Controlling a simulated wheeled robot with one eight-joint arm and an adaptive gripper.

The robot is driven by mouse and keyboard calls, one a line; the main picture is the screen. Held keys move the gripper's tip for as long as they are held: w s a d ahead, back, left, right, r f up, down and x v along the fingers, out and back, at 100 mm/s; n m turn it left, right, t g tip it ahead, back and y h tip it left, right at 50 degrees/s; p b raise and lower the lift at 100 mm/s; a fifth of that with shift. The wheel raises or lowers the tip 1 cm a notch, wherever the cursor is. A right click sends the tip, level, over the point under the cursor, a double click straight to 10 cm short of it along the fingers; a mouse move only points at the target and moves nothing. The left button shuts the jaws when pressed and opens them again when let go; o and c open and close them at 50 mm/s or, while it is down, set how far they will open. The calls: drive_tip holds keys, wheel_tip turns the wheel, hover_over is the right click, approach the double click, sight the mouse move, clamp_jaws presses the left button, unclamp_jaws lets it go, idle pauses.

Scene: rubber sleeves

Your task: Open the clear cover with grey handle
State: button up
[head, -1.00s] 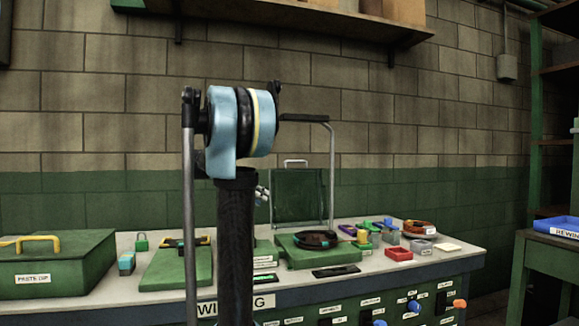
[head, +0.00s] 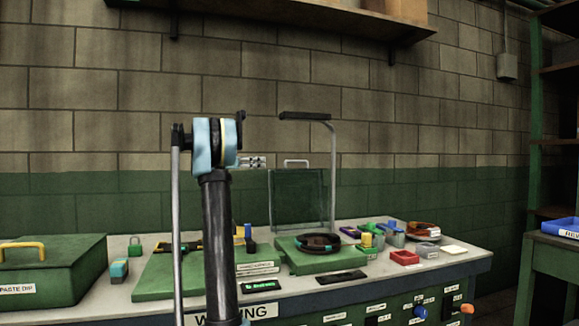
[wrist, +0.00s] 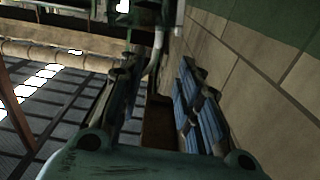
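The clear cover (head: 298,202) stands upright at the back of a green base (head: 318,262) on the bench. Its grey handle (head: 297,162) is at the top edge, in front of the wall. A dark ring (head: 318,243) lies on the base, uncovered. My arm stands in front of the bench, left of the cover, and I see no contact between them. My gripper (wrist: 158,100) shows in the wrist view as a dark teal body with dark parts ahead.
A green box (head: 60,265) with a yellow handle stands at the bench's left. A red tray (head: 404,258) and several small parts lie right of the base. A grey post (head: 333,180) with a dark top rises beside the cover. A shelf hangs above.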

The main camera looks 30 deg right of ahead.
sight(288, 162)
drive_tip(key=x, duration=1.6)
drive_tip(key=shift+s+d, duration=0.1)
drive_tip(key=shift+s, duration=0.1)
clamp_jaws()
